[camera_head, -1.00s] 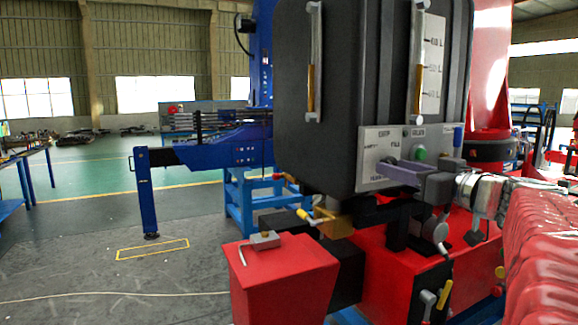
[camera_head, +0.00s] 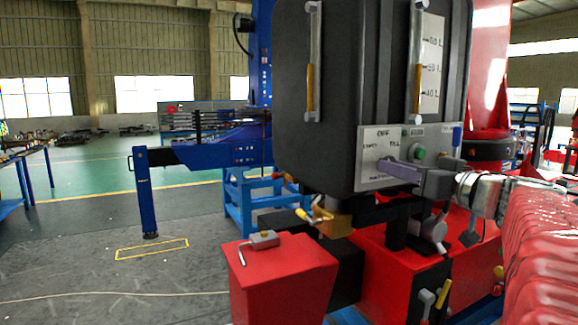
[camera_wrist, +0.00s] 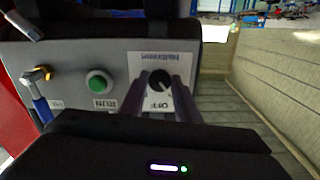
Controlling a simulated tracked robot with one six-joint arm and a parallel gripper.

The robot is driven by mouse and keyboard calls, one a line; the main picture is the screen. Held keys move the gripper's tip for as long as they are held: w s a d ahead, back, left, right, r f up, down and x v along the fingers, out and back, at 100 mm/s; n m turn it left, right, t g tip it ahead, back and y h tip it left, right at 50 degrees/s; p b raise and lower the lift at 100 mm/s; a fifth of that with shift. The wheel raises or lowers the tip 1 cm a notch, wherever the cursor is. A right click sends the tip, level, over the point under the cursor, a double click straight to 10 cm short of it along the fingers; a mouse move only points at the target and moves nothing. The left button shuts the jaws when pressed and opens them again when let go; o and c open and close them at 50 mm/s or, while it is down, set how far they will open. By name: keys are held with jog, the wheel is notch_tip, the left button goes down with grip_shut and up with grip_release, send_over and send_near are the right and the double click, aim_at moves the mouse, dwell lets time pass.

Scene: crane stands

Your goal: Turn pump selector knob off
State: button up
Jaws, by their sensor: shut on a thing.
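The pump selector knob (camera_wrist: 160,80) is a small round black knob with a pale pointer mark, on a white label plate in the wrist view. The word OFF is printed on the plate on the side nearer my gripper. My gripper (camera_wrist: 161,84) has one purple finger on each side of the knob and is shut on it. In the head view my gripper (camera_head: 385,168) reaches from the right to the light grey control panel (camera_head: 368,143), and its fingers hide the knob.
A green button (camera_wrist: 97,84) and a blue-handled key or lever (camera_wrist: 38,103) sit left of the knob in the wrist view. The panel is on a large black tank (camera_head: 350,90). Below it stand a yellow-handled valve (camera_head: 322,215) and a red box (camera_head: 283,280).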

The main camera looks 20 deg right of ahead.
jog(key=shift+m, duration=3.6)
jog(key=o, duration=1)
jog(key=shift+s, duration=0.1)
jog(key=shift+s+d, duration=0.15)
jog(key=shift+s, duration=6.65)
